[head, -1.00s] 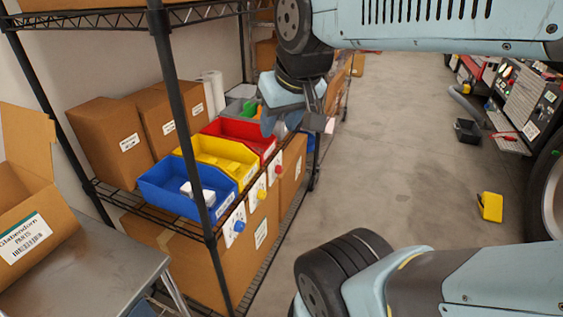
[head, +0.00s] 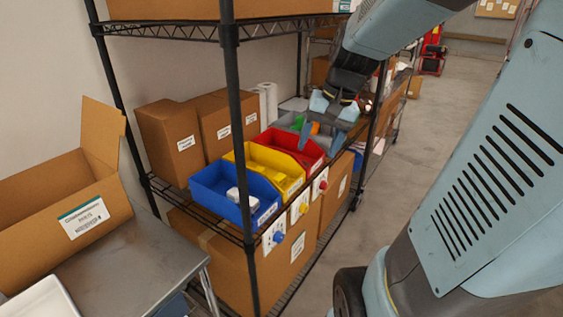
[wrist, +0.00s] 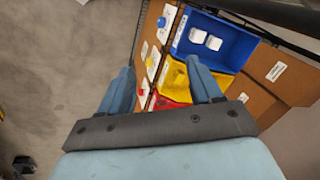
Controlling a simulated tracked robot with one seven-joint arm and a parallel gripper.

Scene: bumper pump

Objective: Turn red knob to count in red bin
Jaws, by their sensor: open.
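The red bin (head: 289,139) sits on the wire shelf, right of the yellow bin (head: 262,163) and the blue bin (head: 212,190). What lies inside it is not clear. The red knob (head: 323,185) is on a white plate at the shelf front below the red bin. My gripper (head: 322,140) is open and empty, above and by the red bin's right side. In the wrist view, its fingers (wrist: 160,66) point toward the bins. The red knob (wrist: 139,92) shows between them, and the red bin (wrist: 165,103) is partly hidden by my gripper.
A blue knob (head: 278,237) and a yellow knob (head: 304,208) sit on neighbouring plates. White blocks (head: 238,194) lie in the blue bin. Shelf posts (head: 240,140) stand in front. A metal table (head: 140,262) with an open box is at left. Floor at right is clear.

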